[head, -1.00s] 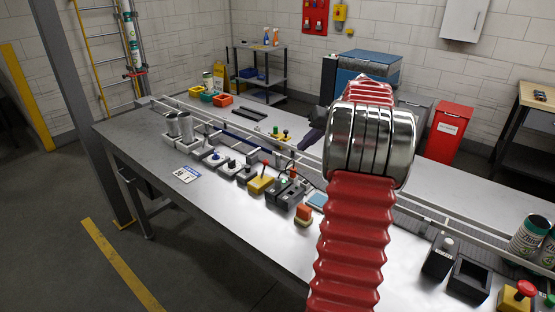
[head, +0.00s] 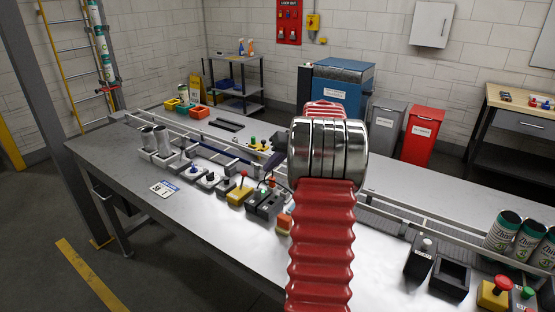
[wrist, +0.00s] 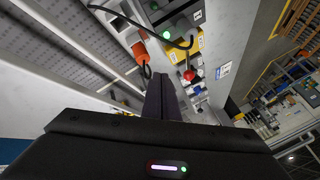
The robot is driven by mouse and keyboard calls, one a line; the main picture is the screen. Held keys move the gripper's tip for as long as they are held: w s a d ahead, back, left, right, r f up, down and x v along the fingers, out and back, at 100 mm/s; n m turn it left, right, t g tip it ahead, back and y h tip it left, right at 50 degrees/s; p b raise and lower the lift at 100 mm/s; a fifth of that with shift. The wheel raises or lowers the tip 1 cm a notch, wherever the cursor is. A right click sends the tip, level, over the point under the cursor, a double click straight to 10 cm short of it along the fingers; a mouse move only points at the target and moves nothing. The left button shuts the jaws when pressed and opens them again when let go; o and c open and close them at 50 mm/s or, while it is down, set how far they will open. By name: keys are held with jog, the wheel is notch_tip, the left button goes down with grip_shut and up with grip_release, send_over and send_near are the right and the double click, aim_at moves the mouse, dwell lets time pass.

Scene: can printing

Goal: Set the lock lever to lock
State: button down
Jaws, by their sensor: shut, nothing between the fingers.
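Several small controls stand in a row on the steel bench (head: 215,225). One is a yellow box with a red-knobbed lever (head: 240,192); dark boxes with small levers (head: 268,203) stand just right of it. I cannot tell which of these is the lock lever, nor read its setting. My gripper (head: 267,170) is dark and partly hidden behind my arm, above the row. In the wrist view its fingers (wrist: 161,95) are together and empty. Beyond them are a red knob (wrist: 189,75), an orange piece (wrist: 140,50) and a lit green button (wrist: 167,34), with no clear contact.
A railed conveyor (head: 395,220) runs along the bench behind the controls. Printed cans (head: 502,230) stand at the right, and plain cans (head: 162,140) at the left end. A yellow box with a red button (head: 497,290) sits at the front right. Bare bench lies in front of the row.

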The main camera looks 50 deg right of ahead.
jog(key=x, duration=0.3)
jog(key=shift+s, duration=0.1)
jog(key=shift+w+a+r, duration=0.15)
jog(key=shift+w+a, duration=0.45)
jog(key=shift+a, duration=0.2)
jog(key=shift+w+a+r, duration=0.2)
jog(key=shift+w+a, duration=0.4)
jog(key=shift+a, duration=0.15)
jog(key=shift+d, duration=0.1)
jog(key=shift+s+r, duration=0.1)
